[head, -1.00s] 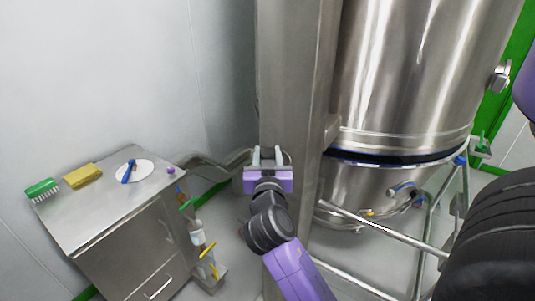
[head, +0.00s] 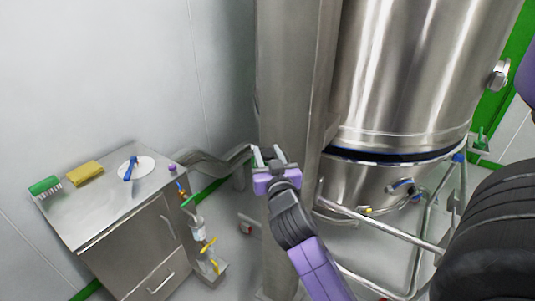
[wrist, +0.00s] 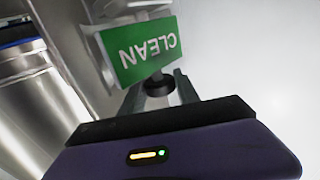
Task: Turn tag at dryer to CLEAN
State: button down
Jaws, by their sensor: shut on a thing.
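The tag (wrist: 141,50) shows a green face with white CLEAN lettering, upside down and slanted in the wrist view. A round black knob (wrist: 158,84) is at its edge nearest me, between my fingertips. My gripper (head: 268,153) is at the steel column (head: 288,90) beside the dryer (head: 400,80). It is shut on the tag's knob, and the fingers also show in the wrist view (wrist: 158,90). In the head view I cannot make out the tag behind the gripper.
A steel cabinet (head: 108,222) stands at the left, with a green brush (head: 45,185), a yellow sponge (head: 85,173) and a white dish (head: 144,167) on top. Tubular rails (head: 385,232) surround the dryer's base at the right.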

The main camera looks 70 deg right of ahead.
jog(key=c, duration=0.9)
grip_release()
jog(key=b+v, duration=0.3)
jog(key=v, duration=0.4)
jog(key=shift+s+a, duration=0.25)
jog(key=shift+a, duration=0.1)
